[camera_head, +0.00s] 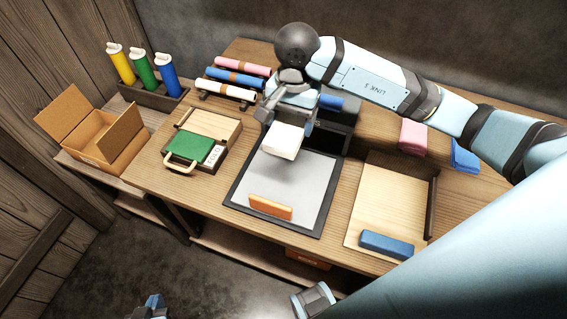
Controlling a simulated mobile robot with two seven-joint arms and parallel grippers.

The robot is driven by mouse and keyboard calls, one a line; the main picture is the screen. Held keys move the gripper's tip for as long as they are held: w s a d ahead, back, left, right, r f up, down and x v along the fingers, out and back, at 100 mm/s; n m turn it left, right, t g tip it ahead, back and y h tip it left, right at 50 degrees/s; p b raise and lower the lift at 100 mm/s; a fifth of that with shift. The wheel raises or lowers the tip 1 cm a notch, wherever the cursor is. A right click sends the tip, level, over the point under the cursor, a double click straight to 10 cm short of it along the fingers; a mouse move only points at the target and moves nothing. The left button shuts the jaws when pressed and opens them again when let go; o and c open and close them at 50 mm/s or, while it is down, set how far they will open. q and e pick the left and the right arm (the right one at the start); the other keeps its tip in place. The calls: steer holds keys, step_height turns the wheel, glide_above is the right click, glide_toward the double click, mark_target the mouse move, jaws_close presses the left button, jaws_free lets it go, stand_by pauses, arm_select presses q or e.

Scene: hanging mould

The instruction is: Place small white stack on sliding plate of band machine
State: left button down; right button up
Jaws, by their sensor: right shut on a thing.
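The small white stack (286,142) is a white block between the fingers of my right gripper (287,121). My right gripper is shut on it and holds it over the back part of the light grey plate (300,187). A soft shadow lies on the plate below the stack, which looks raised above it. The plate sits in a dark frame, with the dark body of the band machine (335,130) behind it, partly hidden by my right gripper. Only a small part of what looks like my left gripper (152,308) shows at the bottom edge; its fingers cannot be made out.
An orange block (270,206) stands at the plate's front edge. A wooden tray (375,205) with a blue block (387,244) is to the right. A box with a green pad (190,147), rolls on a rack (233,78) and an open cardboard box (85,128) are to the left.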

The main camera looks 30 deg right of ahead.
glide_above(289, 171)
step_height(289, 171, down, 11)
steer(key=shift+d+f, duration=0.1)
steer(key=shift+f, duration=0.1)
step_height(289, 171, down, 4)
steer(key=shift+f, duration=0.2)
arm_select(q)
steer(key=shift+a+r, duration=0.1)
steer(key=shift+r, duration=0.2)
arm_select(e)
steer(key=shift+f, duration=0.1)
steer(key=shift+f, duration=0.15)
steer(key=o, duration=0.9)
arm_select(q)
steer(key=shift+f, duration=0.1)
arm_select(e)
steer(key=shift+o, duration=0.2)
